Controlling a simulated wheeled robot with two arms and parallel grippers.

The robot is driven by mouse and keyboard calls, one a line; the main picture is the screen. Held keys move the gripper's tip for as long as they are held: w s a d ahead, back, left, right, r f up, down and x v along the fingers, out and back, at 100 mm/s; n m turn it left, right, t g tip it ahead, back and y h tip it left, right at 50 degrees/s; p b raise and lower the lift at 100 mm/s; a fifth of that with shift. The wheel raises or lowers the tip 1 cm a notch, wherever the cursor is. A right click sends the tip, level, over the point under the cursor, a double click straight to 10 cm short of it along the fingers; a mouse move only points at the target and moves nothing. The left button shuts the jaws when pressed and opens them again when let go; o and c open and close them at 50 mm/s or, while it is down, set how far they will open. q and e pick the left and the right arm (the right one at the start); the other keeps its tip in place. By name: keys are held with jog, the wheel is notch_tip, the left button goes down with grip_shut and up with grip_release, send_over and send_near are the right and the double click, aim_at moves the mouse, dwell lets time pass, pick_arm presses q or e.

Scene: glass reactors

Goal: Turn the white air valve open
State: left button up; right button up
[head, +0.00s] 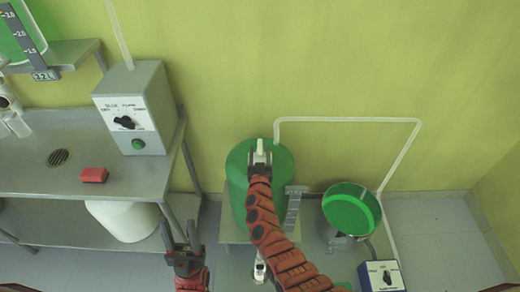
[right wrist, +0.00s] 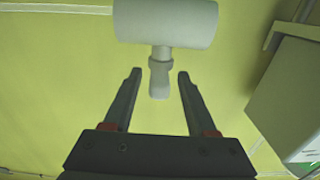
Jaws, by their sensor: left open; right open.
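The white air valve (right wrist: 165,23) shows in the right wrist view as a thick horizontal cylinder with a short handle (right wrist: 160,78) hanging straight down from it. My right gripper (right wrist: 160,75) is open, with a finger on each side of the handle's lower end and a visible gap on both sides. In the head view, the right gripper (head: 260,158) is at the top of the green vessel, and a white piece of the valve (head: 261,145) stands out just past its fingers. My left gripper (head: 181,240) is open and empty, low beside the metal table.
A pump control box (head: 135,108) with a black knob stands on the metal table (head: 40,170), near a red block (head: 94,175). A green vessel (head: 237,180) is under my right arm. A smaller green container (head: 351,209) and a blue-and-white switch box (head: 382,276) are to the right.

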jog(key=shift+w+b, duration=0.3)
jog(key=shift+w, duration=0.8)
grip_shut()
